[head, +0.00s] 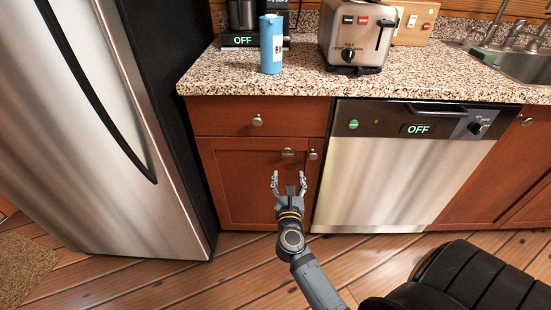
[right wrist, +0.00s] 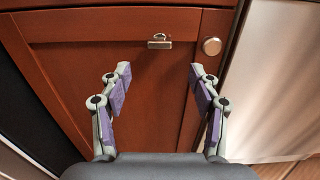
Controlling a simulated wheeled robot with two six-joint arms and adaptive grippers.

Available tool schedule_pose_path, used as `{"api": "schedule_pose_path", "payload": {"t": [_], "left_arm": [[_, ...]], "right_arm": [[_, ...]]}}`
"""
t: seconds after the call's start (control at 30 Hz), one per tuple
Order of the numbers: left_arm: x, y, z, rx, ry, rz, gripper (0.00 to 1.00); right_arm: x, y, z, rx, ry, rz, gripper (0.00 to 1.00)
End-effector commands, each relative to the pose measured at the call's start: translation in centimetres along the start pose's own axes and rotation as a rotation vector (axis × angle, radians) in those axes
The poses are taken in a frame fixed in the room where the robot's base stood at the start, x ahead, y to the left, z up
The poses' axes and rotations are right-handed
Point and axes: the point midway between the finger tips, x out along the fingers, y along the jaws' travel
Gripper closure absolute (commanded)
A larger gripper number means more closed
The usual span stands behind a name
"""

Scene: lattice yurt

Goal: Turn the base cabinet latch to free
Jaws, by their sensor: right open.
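The base cabinet (head: 245,185) has a reddish-brown panelled door below a drawer. A small metal latch (head: 287,152) sits near the top of the door, left of a round knob (head: 312,155). In the right wrist view the latch (right wrist: 159,41) is a short horizontal metal piece, and the round knob (right wrist: 211,46) is to its right. My right gripper (head: 289,180) is open and empty in front of the door, just below the latch. In the right wrist view its fingertips (right wrist: 160,80) are apart, with the latch beyond the gap between them. My left gripper is not in view.
A steel fridge (head: 90,120) stands left of the cabinet. A dishwasher (head: 400,170) with an OFF display is on the right. A drawer knob (head: 257,121) sits above the door.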

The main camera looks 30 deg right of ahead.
Motion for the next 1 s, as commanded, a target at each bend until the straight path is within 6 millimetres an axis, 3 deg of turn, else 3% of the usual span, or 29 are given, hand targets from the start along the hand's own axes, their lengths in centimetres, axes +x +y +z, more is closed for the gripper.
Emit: {"api": "schedule_pose_path", "payload": {"t": [0.27,0.5,0.87,1.0], "left_arm": [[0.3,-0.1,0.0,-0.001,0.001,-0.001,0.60],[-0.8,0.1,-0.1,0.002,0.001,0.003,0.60],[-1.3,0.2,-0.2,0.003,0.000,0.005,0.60],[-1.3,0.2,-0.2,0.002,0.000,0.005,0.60]], "right_arm": [[5.4,0.0,0.2,-0.008,-0.005,0.002,0.38],[9.3,0.1,0.1,-0.007,-0.003,0.003,0.38],[10.1,0.1,0.1,-0.007,-0.001,0.003,0.38],[10.1,0.1,0.1,-0.007,-0.001,0.004,0.54]]}}
